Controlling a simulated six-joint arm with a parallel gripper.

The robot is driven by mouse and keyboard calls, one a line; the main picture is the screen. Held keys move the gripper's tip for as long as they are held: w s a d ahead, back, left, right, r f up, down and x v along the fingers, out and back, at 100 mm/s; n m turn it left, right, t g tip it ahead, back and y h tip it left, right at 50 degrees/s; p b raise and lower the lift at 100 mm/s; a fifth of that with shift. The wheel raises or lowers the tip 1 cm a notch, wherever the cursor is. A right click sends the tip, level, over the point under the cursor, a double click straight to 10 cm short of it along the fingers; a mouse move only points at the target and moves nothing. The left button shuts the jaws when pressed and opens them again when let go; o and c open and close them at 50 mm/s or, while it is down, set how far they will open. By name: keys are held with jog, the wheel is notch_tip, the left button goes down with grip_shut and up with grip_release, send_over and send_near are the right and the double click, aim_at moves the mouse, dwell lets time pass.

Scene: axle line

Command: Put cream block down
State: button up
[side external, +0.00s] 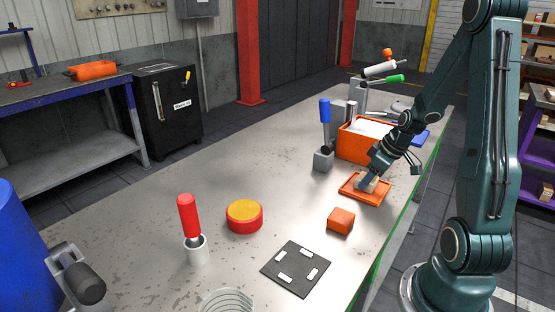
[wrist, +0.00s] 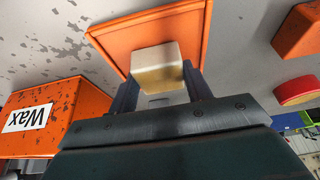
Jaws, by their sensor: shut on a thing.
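The cream block (wrist: 157,68) is between the two fingers of my gripper (wrist: 160,92) in the wrist view. My gripper is shut on it. In the side external view my gripper (side external: 369,181) points down at the orange tray (side external: 374,198), and the cream block (side external: 368,179) shows partly behind the fingers, over the tray. The tray's flat orange surface (wrist: 115,40) also shows behind the block in the wrist view. I cannot tell whether the block touches the tray.
An orange box labelled "Wax" (wrist: 60,112) stands beside the tray; it is also behind it in the side view (side external: 351,147). An orange block (side external: 341,221), a black mat (side external: 296,270), a red-yellow disc (side external: 244,216) and a blue-handled tool (side external: 324,125) are on the table.

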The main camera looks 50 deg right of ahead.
jog(key=shift+f, duration=0.1)
jog(key=o, duration=1.4)
jog(key=shift+v, duration=3.9)
